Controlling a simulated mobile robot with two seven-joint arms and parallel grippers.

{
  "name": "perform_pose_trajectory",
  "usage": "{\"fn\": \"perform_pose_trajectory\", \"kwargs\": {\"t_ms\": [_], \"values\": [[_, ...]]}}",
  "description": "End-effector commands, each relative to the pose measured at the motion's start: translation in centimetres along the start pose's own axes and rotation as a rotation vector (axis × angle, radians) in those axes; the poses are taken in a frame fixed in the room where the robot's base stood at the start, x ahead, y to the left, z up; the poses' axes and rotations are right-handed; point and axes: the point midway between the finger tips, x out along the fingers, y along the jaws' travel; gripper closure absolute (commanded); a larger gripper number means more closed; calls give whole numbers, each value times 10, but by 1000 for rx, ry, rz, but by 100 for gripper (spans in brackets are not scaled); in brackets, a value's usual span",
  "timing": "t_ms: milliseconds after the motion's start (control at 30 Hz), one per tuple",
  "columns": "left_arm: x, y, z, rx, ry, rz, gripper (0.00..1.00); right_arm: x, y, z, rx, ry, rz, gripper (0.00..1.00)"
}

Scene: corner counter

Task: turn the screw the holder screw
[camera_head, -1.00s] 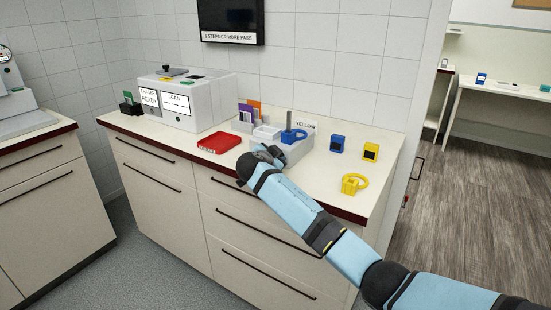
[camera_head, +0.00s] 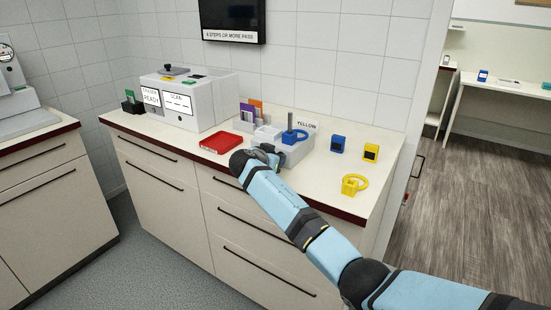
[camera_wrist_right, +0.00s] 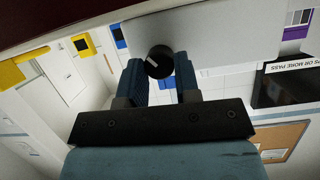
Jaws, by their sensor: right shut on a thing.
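The grey holder (camera_head: 298,153) stands near the counter's front edge, with a blue ring (camera_head: 295,137) around its upright post. In the right wrist view, the holder's grey face (camera_wrist_right: 225,38) is close in front of me. In the head view, my right gripper (camera_head: 268,152) is at the holder's front left side and the screw is hidden. My left gripper is not in view.
A red flat box (camera_head: 222,143) lies left of the holder. A blue block (camera_head: 337,145), a yellow block (camera_head: 371,152) and a yellow ring piece (camera_head: 353,186) are to the right. A "YELLOW" sign (camera_head: 307,125) is behind. A grey machine (camera_head: 195,100) stands at the back left.

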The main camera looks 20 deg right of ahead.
Motion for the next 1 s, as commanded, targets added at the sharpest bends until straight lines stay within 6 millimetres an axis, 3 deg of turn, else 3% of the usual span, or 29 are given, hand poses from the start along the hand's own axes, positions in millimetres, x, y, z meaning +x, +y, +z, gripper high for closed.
{"fn": "perform_pose_trajectory", "kwargs": {"t_ms": [233, 267, 333, 367, 733, 867, 1000], "values": [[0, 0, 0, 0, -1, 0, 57, 0, 0, 0, 0, -1, 1, 94], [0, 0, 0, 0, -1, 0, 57, 0, 0, 0, 1, -1, 1, 63], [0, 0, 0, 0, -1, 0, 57, 0, 0, 0, 1, 0, 1, 47], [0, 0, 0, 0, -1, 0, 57, 0, 0, 0, 1, 0, 1, 44], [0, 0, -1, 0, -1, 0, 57, -7, 0, 0, 1, -1, -1, 44], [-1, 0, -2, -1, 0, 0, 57, -27, -1, 1, 2, -1, -3, 44], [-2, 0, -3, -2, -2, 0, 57, -60, 0, 0, 3, -2, -3, 44]]}}
